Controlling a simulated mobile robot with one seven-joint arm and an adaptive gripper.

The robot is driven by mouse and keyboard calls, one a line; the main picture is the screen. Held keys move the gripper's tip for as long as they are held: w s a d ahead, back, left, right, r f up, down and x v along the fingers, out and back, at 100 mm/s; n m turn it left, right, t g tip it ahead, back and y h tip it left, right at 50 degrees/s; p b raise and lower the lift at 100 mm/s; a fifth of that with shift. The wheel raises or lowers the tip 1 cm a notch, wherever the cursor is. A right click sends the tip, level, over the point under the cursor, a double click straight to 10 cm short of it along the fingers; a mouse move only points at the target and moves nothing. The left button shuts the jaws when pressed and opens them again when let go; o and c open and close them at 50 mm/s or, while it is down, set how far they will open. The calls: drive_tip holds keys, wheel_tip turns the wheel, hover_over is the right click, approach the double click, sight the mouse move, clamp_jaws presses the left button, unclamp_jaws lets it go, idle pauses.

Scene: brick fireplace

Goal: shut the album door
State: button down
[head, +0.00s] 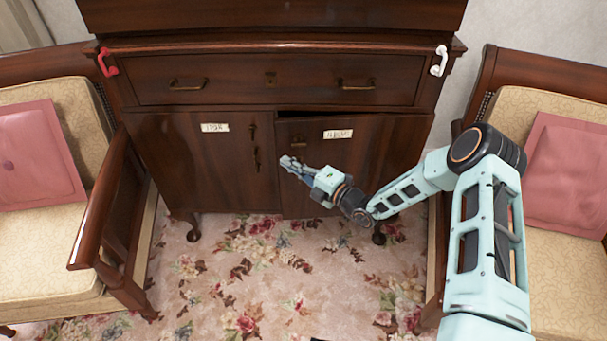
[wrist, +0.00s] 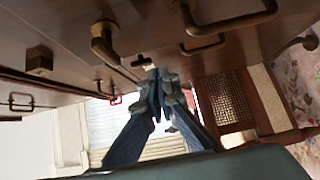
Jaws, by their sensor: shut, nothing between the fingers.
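The dark wooden cabinet has two lower doors side by side. The right door (head: 375,165) bears a white label (head: 338,134) whose lettering I cannot read surely. A dark gap shows along its top edge at the left, so it looks slightly ajar. The left door (head: 205,165) looks flush and has its own white label (head: 215,128). My gripper (head: 285,160) is shut and empty, in front of the right door near its left edge. In the wrist view its fingertips (wrist: 152,76) meet close to the brown wood and metal handles. I cannot tell whether they touch the door.
A wide drawer (head: 270,80) above the doors is shut. A red handle (head: 107,62) and a white handle (head: 439,61) are at the cabinet's upper corners. Cushioned armchairs stand at left (head: 115,215) and right (head: 565,80). Flowered carpet (head: 270,265) in front is clear.

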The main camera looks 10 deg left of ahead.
sight(279, 150)
drive_tip(key=shift+w+a+b, duration=0.15)
drive_tip(key=shift+w+a, duration=0.1)
drive_tip(key=shift+w, duration=0.65)
drive_tip(key=shift+w+a+b, duration=0.15)
drive_tip(key=shift+w+a, duration=0.05)
drive_tip(key=shift+w, duration=0.65)
